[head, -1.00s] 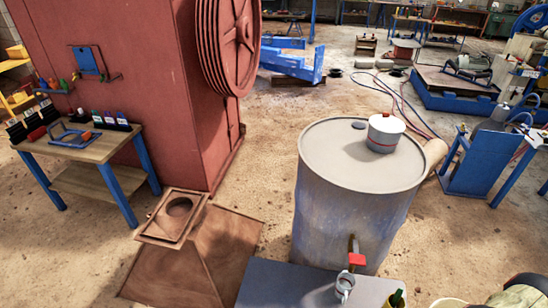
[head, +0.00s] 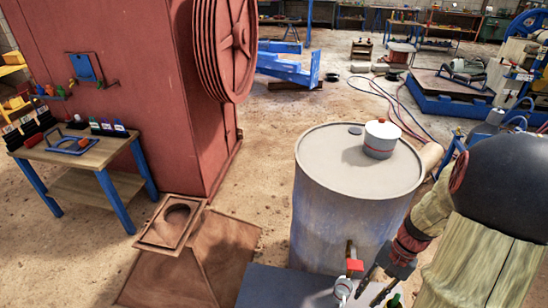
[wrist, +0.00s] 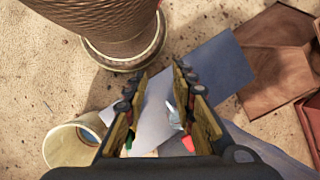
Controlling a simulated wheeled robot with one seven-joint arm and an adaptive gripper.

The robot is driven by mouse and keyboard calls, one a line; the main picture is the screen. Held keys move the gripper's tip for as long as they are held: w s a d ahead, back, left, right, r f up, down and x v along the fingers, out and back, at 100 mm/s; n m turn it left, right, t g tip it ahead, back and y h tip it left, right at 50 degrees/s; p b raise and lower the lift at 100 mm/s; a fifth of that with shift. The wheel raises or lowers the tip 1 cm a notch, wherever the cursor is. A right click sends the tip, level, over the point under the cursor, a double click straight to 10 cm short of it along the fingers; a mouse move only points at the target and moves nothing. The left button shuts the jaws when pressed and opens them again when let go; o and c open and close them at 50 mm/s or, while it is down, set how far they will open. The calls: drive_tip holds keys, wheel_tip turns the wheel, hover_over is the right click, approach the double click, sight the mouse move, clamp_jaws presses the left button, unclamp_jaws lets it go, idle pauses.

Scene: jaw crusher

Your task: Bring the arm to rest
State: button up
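My arm (head: 470,225) shows at the right of the head view, with a dark rounded joint at the top and pale links below. My gripper (head: 372,285) is low in that view, in front of the drum and by the grey bench top. In the wrist view my gripper (wrist: 158,88) has its two fingers well apart, with nothing held between them. Behind the fingers lies the blue-grey bench top (wrist: 215,70) with a few small items, partly hidden.
A large drum (head: 325,215) with a tap and a white pot (head: 381,138) on top stands close to my arm. A white mug (head: 343,288) is beside my gripper. A wooden table (head: 90,150) stands left by the red crusher (head: 140,60).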

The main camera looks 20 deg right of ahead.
drive_tip(key=w+a+r+n+t+h, duration=0.1)
drive_tip(key=a+r+n+t+h, duration=0.1)
drive_tip(key=a+r+n, duration=0.4)
drive_tip(key=w+a+r+n+t+h+p, duration=0.1)
drive_tip(key=a+r+n+t, duration=0.3)
drive_tip(key=a+r, duration=1.1)
wheel_tip(320, 180, up, 5)
drive_tip(key=shift+w+r+n+h, duration=0.2)
drive_tip(key=shift+w+n+h, duration=0.3)
drive_tip(key=shift+n+h, duration=0.45)
drive_tip(key=shift+a, duration=0.1)
